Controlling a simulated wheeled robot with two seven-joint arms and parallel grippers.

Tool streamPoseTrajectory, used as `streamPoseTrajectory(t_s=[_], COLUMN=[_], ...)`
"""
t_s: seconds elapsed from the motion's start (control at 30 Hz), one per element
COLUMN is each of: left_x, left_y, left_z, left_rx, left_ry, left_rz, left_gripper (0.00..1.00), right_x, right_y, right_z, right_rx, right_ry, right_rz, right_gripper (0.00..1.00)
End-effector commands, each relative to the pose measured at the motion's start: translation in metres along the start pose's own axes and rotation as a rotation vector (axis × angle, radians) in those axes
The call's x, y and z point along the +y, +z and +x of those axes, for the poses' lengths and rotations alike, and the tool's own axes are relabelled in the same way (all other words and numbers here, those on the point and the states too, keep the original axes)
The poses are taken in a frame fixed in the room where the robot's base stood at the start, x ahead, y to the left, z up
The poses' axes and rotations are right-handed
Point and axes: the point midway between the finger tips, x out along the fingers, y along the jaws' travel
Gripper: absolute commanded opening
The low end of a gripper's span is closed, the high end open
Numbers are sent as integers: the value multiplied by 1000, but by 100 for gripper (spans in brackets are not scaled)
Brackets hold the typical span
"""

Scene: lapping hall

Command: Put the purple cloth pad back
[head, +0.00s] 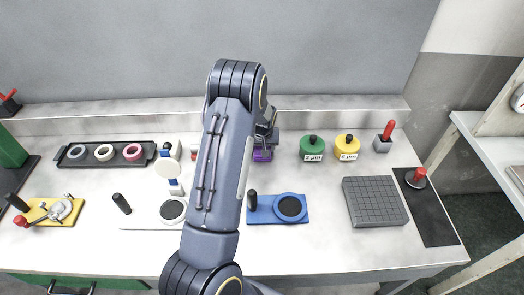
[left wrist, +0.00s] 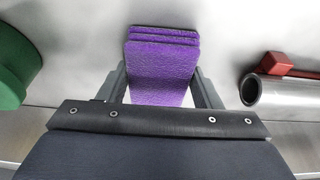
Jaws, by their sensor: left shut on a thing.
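The purple cloth pad (left wrist: 160,80) is between the two fingers of my left gripper (left wrist: 163,92) in the left wrist view. My left gripper is shut on it. Two more purple layers (left wrist: 163,36) show at its far edge; I cannot tell whether they touch the held pad. In the head view my left gripper (head: 266,138) is at the back middle of the bench, mostly hidden behind my arm. A bit of purple (head: 262,155) shows just below it. My right gripper is not in view.
A green pot (head: 312,149) and a yellow pot (head: 347,147) stand right of the gripper. A metal cylinder (left wrist: 265,92) with a red part lies close by. A blue plate (head: 262,215), grey grooved block (head: 375,222) and black tray (head: 105,165) occupy the bench (head: 300,185).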

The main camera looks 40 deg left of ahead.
Motion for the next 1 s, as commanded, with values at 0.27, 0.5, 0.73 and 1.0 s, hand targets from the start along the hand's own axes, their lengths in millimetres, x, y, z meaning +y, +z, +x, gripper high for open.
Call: streamPoseTrajectory(t_s=[0.27,0.5,0.73,1.0], left_x=[0,0,0,1], left_y=[0,0,0,-2], left_z=[1,2,2,-23], left_rx=[2,1,1,2], left_ry=[1,1,1,2], left_rz=[0,0,0,0], left_gripper=[37,78,80,80], right_x=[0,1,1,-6], right_y=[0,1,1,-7], right_z=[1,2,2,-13], right_rx=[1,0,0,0], right_ry=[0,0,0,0], right_rz=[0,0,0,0], right_gripper=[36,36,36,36])
